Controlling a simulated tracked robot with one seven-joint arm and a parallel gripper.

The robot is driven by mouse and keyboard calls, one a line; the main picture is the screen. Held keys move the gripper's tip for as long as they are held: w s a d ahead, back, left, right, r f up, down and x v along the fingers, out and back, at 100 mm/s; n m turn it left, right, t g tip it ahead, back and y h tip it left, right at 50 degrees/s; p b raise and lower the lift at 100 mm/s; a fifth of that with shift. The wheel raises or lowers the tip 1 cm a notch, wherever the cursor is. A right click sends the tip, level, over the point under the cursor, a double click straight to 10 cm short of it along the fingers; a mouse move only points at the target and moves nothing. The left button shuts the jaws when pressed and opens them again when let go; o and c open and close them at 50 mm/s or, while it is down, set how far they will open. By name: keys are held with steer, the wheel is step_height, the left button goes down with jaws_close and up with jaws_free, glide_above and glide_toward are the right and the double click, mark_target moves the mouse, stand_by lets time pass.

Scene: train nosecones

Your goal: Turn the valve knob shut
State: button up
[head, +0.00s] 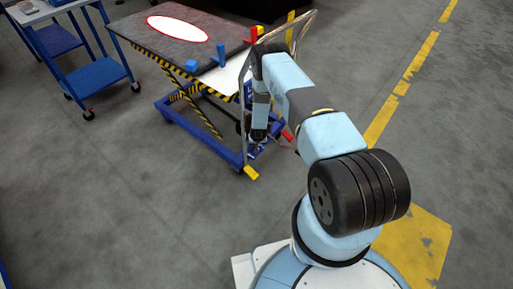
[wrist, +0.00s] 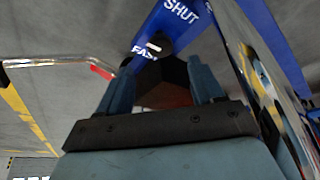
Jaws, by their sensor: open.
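In the wrist view, the dark valve knob (wrist: 158,45) sits on a blue plate (wrist: 205,22) lettered "SHUT" and "FAST". A white mark on the knob shows right beside the "FAST" lettering, away from "SHUT". My gripper (wrist: 161,68) is open, with one blue finger on each side of a dark shape at the knob. I cannot tell whether the fingers touch it. In the head view, my gripper (head: 258,134) points down beside the right end of the lift table's blue base. The knob cannot be made out there.
The lift table (head: 145,45) has a grey top with blue and red blocks, and a metal push handle (head: 302,30) at its right end. A red lever (head: 288,136) and a yellow pedal (head: 251,172) are close to my gripper. A blue cart (head: 100,72) stands left. The front floor is clear.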

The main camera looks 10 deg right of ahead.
steer(key=shift+x, duration=3.55)
steer(key=shift+c, duration=0.2)
steer(key=c, duration=1)
